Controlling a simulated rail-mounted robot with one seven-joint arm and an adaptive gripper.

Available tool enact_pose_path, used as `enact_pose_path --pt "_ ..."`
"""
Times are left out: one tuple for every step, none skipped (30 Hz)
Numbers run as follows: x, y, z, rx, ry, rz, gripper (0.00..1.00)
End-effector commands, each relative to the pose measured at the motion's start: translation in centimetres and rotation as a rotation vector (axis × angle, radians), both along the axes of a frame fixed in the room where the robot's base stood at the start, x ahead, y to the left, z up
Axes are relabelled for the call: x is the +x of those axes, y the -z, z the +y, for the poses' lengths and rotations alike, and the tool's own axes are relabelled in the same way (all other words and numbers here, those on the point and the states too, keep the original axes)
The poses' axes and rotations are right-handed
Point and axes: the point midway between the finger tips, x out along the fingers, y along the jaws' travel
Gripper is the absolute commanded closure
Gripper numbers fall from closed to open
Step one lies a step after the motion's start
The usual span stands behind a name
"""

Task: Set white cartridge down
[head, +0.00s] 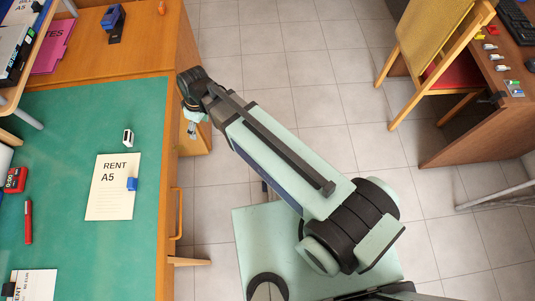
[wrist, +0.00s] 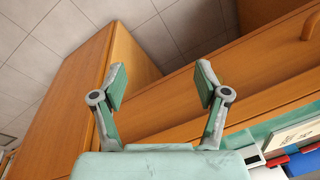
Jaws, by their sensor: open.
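A small white block with a dark mark, likely the white cartridge (head: 128,137), rests on the green desk mat (head: 60,130) just above the "RENT A5" sheet in the head view. My gripper (wrist: 160,82) is open with nothing between its fingers in the wrist view. In the head view my gripper (head: 193,130) is at the desk's right edge, to the right of the white block and apart from it. My wrist partly hides the gripper there.
The RENT A5 sheet (head: 110,205) has a small blue block (head: 131,184) on its right side. A red marker (head: 28,221) and a red digital clock (head: 15,180) lie at left. A blue tool (head: 112,18) stands on the wooden top. The mat is bare around the white block.

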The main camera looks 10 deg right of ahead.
Motion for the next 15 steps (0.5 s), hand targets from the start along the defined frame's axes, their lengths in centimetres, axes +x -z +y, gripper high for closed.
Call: enact_pose_path --pt "-0.6 2.3 -2.6 -0.03 0.057 0.034 0.26" --pt "-0.9 3.4 -3.9 -0.046 0.087 0.051 0.26" --pt "-1.4 5.0 -5.7 -0.067 0.131 0.073 0.26" --pt "-1.8 6.1 -7.0 -0.083 0.164 0.09 0.26" --pt "-2.2 7.2 -8.2 -0.098 0.195 0.108 0.26" --pt "-3.0 8.6 -9.9 -0.119 0.237 0.13 0.26" --pt "-3.6 9.7 -11.2 -0.135 0.269 0.148 0.26" --pt "-4.2 10.6 -12.4 -0.151 0.299 0.165 0.26" --pt "-5.2 11.9 -14.0 -0.17 0.341 0.189 0.26" --pt "-5.9 12.8 -15.2 -0.186 0.373 0.207 0.26" --pt "-6.7 13.7 -16.3 -0.201 0.401 0.224 0.26" --pt "-7.9 14.8 -17.8 -0.221 0.443 0.248 0.26" --pt "-8.8 15.7 -18.9 -0.236 0.471 0.266 0.26" --pt "-9.7 16.4 -20.0 -0.252 0.502 0.284 0.26" --pt "-11.1 17.4 -21.3 -0.271 0.541 0.309 0.26"
